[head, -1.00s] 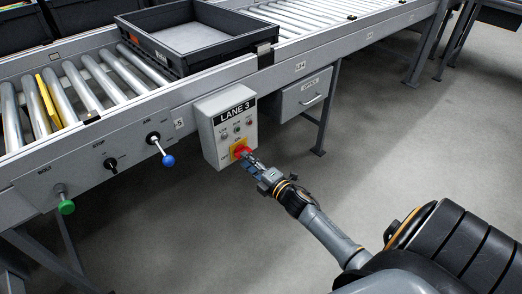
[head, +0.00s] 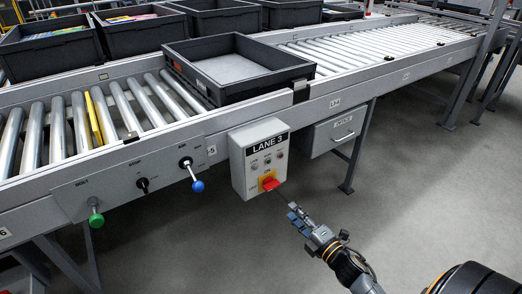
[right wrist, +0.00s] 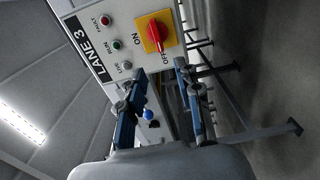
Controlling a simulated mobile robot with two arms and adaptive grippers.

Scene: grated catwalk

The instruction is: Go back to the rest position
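My right gripper (head: 296,214) is below and to the right of the LANE 3 control box (head: 258,158), apart from it. In the right wrist view, the two blue fingers of my right gripper (right wrist: 160,88) stand apart with nothing between them. The red rotary switch (head: 269,184) on its yellow plate is free of the fingers. In the right wrist view, the end of the red handle (right wrist: 155,36) lies near the OFF label. My left gripper is not in view.
The roller conveyor (head: 360,52) runs across the scene with a black tray (head: 240,88) on it. A green knob (head: 96,219) and a blue-knobbed lever (head: 197,186) stick out at left. A drawer box (head: 336,133) hangs under the frame.

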